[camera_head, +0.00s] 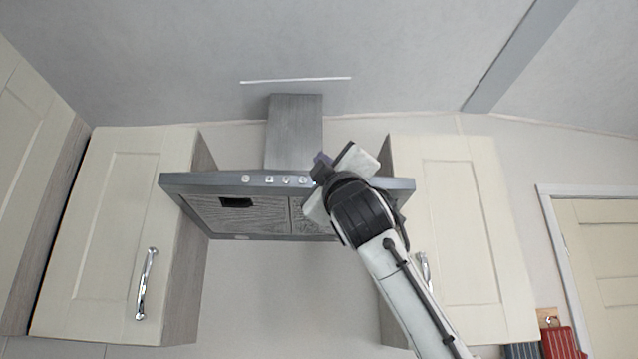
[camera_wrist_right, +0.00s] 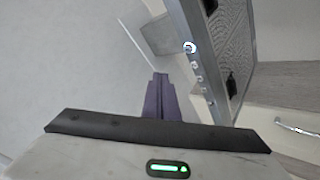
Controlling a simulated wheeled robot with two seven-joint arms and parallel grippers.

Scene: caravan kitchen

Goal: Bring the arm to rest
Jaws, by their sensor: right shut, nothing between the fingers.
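My right arm comes up from the lower right in the head view, in front of the range hood. My right gripper (camera_head: 321,165) is at the hood's front edge, near its row of buttons, and looks small and partly hidden by the wrist. In the right wrist view the dark purple fingers (camera_wrist_right: 161,98) are together with nothing between them. The grey range hood (camera_wrist_right: 190,50) is close beside them on the right; I cannot tell whether they touch it. The hood (camera_head: 225,181) also shows in the head view. My left gripper is not in view.
A cream cabinet (camera_head: 110,230) with a metal handle hangs left of the hood, and another cabinet (camera_head: 465,230) hangs right, partly behind my arm. A door (camera_head: 605,250) is at the far right. Red and grey cloths (camera_head: 562,343) hang at the lower right. Space below the hood is clear.

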